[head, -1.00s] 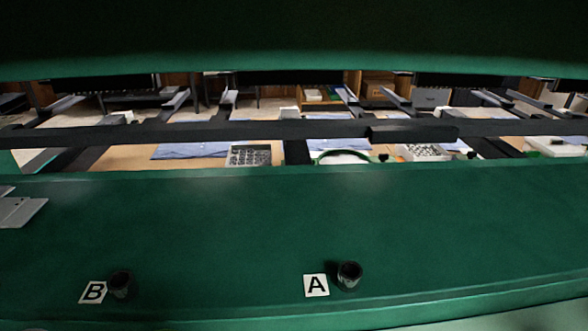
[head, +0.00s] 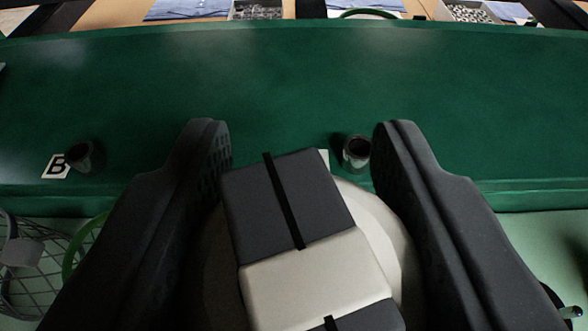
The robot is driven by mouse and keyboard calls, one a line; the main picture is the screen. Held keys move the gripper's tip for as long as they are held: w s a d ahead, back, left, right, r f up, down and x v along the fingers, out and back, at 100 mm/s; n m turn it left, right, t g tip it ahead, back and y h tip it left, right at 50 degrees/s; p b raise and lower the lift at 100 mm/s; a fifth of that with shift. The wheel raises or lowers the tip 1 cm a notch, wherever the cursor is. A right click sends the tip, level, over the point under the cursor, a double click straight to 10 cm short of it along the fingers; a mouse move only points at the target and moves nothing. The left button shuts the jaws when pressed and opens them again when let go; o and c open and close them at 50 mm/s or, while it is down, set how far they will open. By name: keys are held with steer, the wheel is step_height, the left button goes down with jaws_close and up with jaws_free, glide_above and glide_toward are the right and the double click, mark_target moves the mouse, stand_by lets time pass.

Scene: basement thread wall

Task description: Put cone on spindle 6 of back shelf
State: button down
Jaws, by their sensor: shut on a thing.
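My gripper (head: 302,142) is in the lower middle of the head view, its two black fingers pointing at the green shelf. It is shut on a cream cone (head: 392,235), whose rounded edge shows between the fingers. A dark grey and cream block in front hides most of the cone. The green shelf (head: 260,80) has two short black spindles. One spindle (head: 355,150) stands just beyond the cone, beside the right fingertip. No number 6 shows.
A wire basket (head: 35,275) with a green ring-like part is at the lower left, below the shelf's near edge. Beyond the shelf lie blue cloths (head: 190,9) and boxes of small parts (head: 257,10). The shelf surface between the spindles and its far edge is clear.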

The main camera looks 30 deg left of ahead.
steer(key=shift+f+b, duration=1.35)
steer(key=shift+f, duration=1.6)
steer(key=shift+s+f+b, duration=0.1)
steer(key=shift+f+b, duration=0.15)
steer(key=shift+b, duration=0.1)
steer(key=c, duration=0.8)
jaws_free()
steer(key=shift+o, duration=0.2)
